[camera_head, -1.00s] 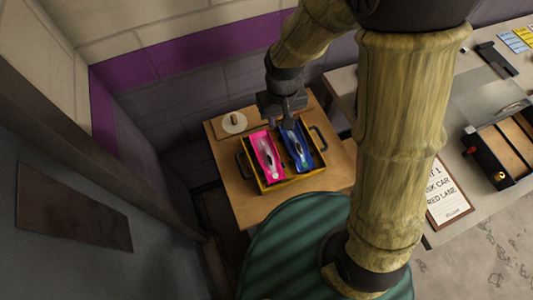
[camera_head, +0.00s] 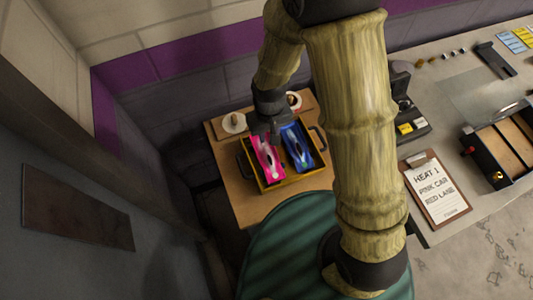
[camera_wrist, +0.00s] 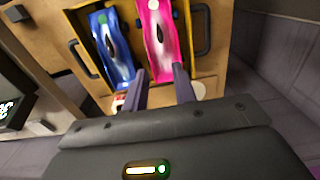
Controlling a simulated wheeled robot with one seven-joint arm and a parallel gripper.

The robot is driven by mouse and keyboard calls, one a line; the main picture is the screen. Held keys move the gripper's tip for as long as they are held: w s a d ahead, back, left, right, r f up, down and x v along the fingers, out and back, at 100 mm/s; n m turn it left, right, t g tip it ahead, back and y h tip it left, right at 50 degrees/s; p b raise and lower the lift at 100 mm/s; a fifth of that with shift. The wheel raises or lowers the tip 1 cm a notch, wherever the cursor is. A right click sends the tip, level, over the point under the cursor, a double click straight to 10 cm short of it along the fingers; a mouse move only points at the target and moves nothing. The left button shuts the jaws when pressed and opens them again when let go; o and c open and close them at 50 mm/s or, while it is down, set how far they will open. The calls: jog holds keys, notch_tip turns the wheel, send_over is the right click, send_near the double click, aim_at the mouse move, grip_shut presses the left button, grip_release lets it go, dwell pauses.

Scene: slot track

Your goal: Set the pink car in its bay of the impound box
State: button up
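The pink car (camera_head: 267,162) lies in the left bay of the yellow-rimmed impound box (camera_head: 290,183). The blue car (camera_head: 299,150) lies in the right bay beside it. In the wrist view the pink car (camera_wrist: 159,38) is on the right and the blue car (camera_wrist: 113,48) on the left. My gripper (camera_head: 264,137) is over the far end of the pink car and hides that end in the head view. In the wrist view its fingers (camera_wrist: 160,76) are apart, with the near end of the pink car showing between their tips. Contact cannot be told.
The box has black side handles and stands on a small wooden table (camera_head: 240,195). A round white disc (camera_head: 233,122) with a knob lies behind it. The counter at right carries a clipboard (camera_head: 437,192) reading "HEAT 1 PINK CAR RED LANE" and a black box with wooden strips (camera_head: 507,145).

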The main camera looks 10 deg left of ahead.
send_over(268, 154)
jog(key=shift+w+f+p, duration=0.1)
jog(key=shift+f+p, duration=0.35)
jog(key=shift+f, duration=2.75)
jog(key=shift+s+f+p, duration=0.2)
jog(key=shift+f+p, duration=0.4)
jog(key=shift+f, duration=0.35)
jog(key=shift+f+p, duration=0.4)
jog(key=shift+f, duration=1.25)
grip_shut()
